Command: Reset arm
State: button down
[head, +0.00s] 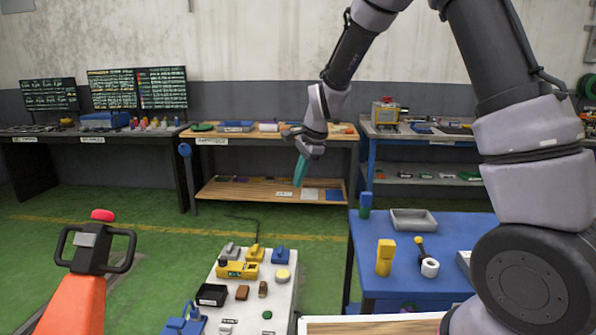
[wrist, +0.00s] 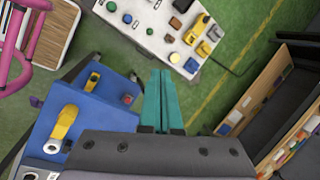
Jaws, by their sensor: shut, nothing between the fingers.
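My gripper (head: 300,171) hangs from my raised arm near the middle of the head view. Its teal fingers point down and stand in the air in front of the wooden workbench at the back. In the wrist view my gripper (wrist: 163,78) shows its two teal fingers side by side, closed together with nothing between them. The wrist camera looks down past the fingers at the green floor, with the white table and blue table to either side.
A white table (head: 232,322) holds yellow, blue and black parts. A blue table (head: 400,262) carries a grey tray (head: 413,220) and a yellow tool (head: 385,257). An orange post with a black handle (head: 95,248) stands at left. Green floor (head: 150,240) lies open between.

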jog(key=s+d+r+n+t, duration=0.15)
jog(key=s+d+r, duration=0.25)
jog(key=d+r, duration=0.4)
jog(key=s+d+r+n+t, duration=0.1)
jog(key=s+d+r+n, duration=0.25)
jog(key=d+r, duration=0.45)
jog(key=s+d+r+n, duration=0.1)
jog(key=s+d+r, duration=0.1)
jog(key=s, duration=0.3)
jog(key=s+d+r+n+t+h, duration=0.1)
jog(key=s+d+r, duration=0.1)
jog(key=s, duration=0.3)
jog(key=s+d+r+n+t, duration=0.1)
jog(key=s+d+r, duration=0.1)
jog(key=s+d, duration=0.2)
jog(key=shift+s+d+r, duration=0.2)
jog(key=shift+s+d, duration=0.1)
jog(key=shift+s, duration=0.75)
jog(key=shift+t, duration=0.25)
